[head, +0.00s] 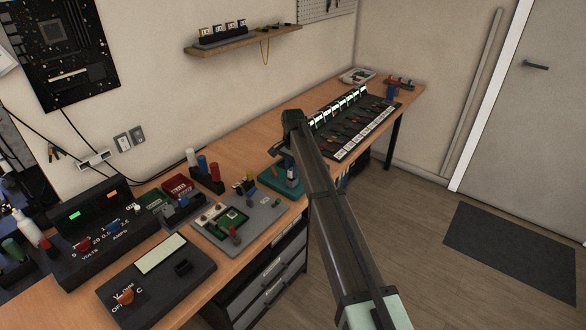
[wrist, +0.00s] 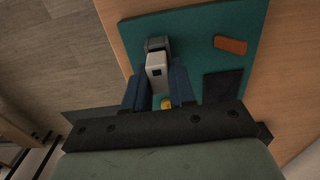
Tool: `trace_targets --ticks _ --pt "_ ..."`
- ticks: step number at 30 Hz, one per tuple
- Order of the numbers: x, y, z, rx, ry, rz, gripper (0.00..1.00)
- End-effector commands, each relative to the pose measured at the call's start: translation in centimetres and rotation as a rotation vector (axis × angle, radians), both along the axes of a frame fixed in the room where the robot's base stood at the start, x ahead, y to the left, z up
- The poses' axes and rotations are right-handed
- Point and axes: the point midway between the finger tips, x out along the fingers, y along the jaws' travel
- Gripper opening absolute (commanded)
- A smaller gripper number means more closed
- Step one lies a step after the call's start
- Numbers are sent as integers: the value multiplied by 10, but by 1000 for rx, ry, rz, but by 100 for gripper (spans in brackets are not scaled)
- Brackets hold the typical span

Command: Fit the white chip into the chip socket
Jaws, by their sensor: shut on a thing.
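In the wrist view, my gripper (wrist: 159,86) is shut on a pale, off-white block, the white chip (wrist: 157,66), which sits between its two blue fingers. A grey block (wrist: 156,43) shows just beyond the chip's far end. I cannot tell whether it is the chip socket, or whether the chip touches it. Both are over a teal board (wrist: 195,28). A small yellow part (wrist: 167,103) shows between the fingers. In the head view, the teal board (head: 270,178) is on the bench, and my arm hides much of my gripper and the chip there.
An orange-brown bar (wrist: 230,45) and a dark square (wrist: 222,85) are on the teal board. In the head view, a grey board with parts (head: 262,222) lies nearer, and a long black rack (head: 350,125) stands farther along the wooden bench (head: 245,125).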

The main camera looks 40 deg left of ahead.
Motion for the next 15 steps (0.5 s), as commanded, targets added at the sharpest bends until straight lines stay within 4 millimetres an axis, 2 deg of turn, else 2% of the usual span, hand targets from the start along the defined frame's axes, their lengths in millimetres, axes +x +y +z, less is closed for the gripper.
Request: trace_targets --ticks 13,14,15 --pt "0 0 -9 0 0 0 0" --pt "0 0 -9 0 0 0 26" --pt "0 0 -9 0 0 0 30"
